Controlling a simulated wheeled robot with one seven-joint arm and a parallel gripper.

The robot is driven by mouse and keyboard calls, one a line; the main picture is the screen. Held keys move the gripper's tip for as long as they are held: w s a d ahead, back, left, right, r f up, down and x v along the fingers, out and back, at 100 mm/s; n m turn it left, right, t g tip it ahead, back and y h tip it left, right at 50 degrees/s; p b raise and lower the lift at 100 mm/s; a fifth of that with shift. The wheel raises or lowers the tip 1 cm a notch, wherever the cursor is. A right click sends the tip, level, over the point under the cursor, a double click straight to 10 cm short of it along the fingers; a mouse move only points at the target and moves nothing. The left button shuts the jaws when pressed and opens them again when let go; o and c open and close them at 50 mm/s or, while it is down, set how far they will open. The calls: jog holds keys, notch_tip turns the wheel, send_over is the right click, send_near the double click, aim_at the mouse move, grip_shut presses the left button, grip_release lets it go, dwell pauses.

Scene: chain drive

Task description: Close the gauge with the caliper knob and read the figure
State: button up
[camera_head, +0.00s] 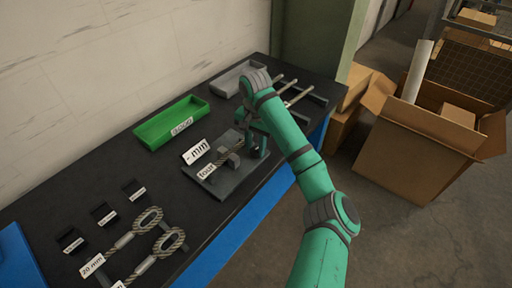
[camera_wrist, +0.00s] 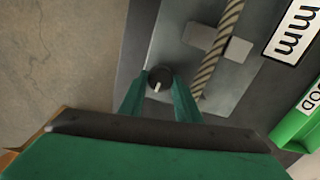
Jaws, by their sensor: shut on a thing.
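The gauge (camera_head: 212,188) is a grey plate on the dark bench, with a white display (camera_head: 194,151) reading "- mm", so no figure shows. A twisted rope-like piece (camera_wrist: 217,50) lies between two light grey blocks (camera_wrist: 238,50) in the wrist view; whether both touch it I cannot tell. The caliper knob (camera_wrist: 159,77) is round and dark with a pale pointer line, beside the blocks. My gripper (camera_wrist: 159,88) is shut on the knob, one finger on each side. In the head view my gripper (camera_head: 254,148) is at the gauge's right end and hides the knob.
A green tray (camera_head: 150,143) labelled GOOD stands behind the gauge, a grey tray (camera_head: 222,88) farther back. Two looped rope pieces (camera_head: 150,218) and several small black holders (camera_head: 104,213) lie at left. Cardboard boxes (camera_head: 415,165) stand on the floor at right.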

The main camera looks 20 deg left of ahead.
aim_at(256, 149)
jog(key=shift+w+r, duration=0.1)
dwell(0.4)
jog(key=o, duration=1.1)
jog(key=shift+c, duration=0.2)
notch_tip(256, 149, up, 11)
